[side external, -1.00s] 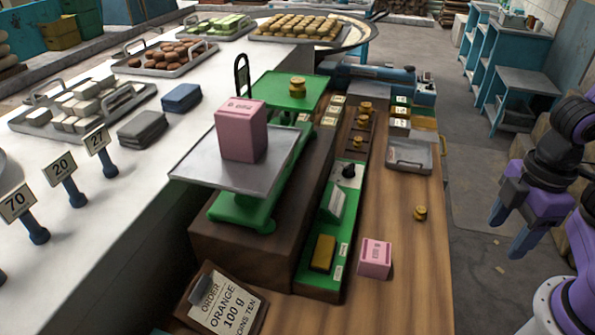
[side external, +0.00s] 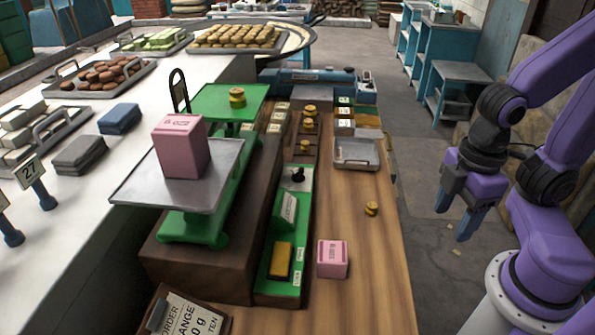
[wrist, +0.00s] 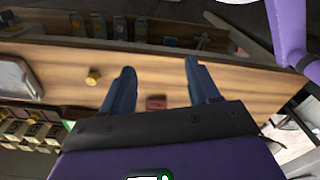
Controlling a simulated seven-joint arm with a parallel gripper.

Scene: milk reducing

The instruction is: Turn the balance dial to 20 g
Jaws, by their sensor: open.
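The green balance (side external: 195,228) stands on a brown base. A pink block (side external: 181,150) sits on its near grey pan and a brass weight (side external: 237,98) on its far green pan. A black knob (side external: 297,174), which looks like the dial, is on the green panel (side external: 262,287) right of the base; its setting is too small to read. My gripper (side external: 456,214) is open and empty, pointing down, well right of the knob and beyond the table's right edge. In the wrist view its spread fingers (wrist: 160,70) show with nothing held; I cannot make out the knob there.
On the wooden table are a second pink block (side external: 332,259), a loose brass weight (side external: 371,208), a metal tray (side external: 356,153) and several weights in a rack (side external: 304,145). An order board (side external: 187,314) leans at the front. The table's right strip is mostly clear.

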